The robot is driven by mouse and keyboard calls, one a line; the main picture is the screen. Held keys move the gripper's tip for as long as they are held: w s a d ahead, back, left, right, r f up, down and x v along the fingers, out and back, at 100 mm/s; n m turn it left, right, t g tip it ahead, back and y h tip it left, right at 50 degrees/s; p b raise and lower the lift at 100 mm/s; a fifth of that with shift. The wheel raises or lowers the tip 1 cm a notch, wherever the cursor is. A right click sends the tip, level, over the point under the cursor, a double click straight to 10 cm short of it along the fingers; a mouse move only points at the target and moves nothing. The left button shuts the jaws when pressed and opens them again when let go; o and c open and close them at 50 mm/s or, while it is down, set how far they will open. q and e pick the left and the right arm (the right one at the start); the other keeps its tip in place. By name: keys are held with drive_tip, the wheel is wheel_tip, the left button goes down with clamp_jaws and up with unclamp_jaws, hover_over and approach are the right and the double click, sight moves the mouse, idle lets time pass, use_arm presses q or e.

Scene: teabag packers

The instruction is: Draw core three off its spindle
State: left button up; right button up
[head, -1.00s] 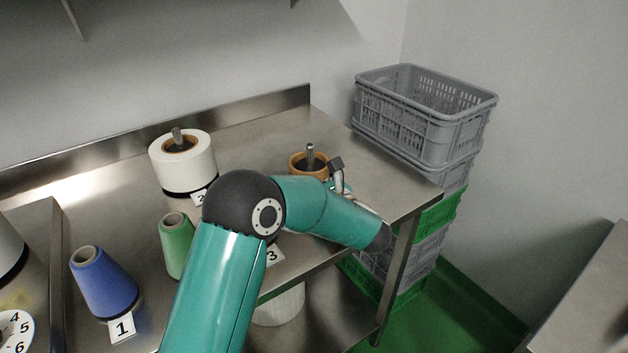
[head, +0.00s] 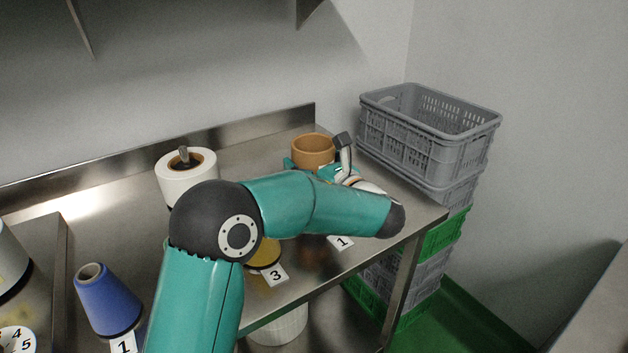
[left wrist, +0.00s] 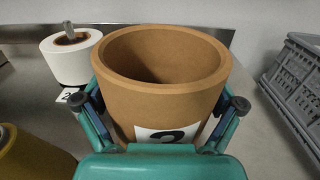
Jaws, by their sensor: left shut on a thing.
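A brown cardboard core (head: 313,146) is held at the far right of the table, its open top facing up. It fills the left wrist view (left wrist: 160,95), with a partly hidden white number label on its front. No spindle shows inside it. My left gripper (head: 313,168) is shut on the core, one finger on each side, as the left wrist view (left wrist: 164,112) shows. The core's bottom and any spindle below it are hidden behind my arm. My right gripper is not in view.
A white roll (head: 187,182) stands on another spindle to the left. A yellow piece (head: 265,254) sits by a tag 3, partly behind my arm. A blue cone (head: 107,300) stands at front left. Stacked crates (head: 428,135) stand beyond the table's right end.

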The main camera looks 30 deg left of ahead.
use_arm(q)
wheel_tip(320, 180, up, 11)
drive_tip(key=p, duration=0.1)
drive_tip(key=shift+f, duration=0.1)
idle(0.3)
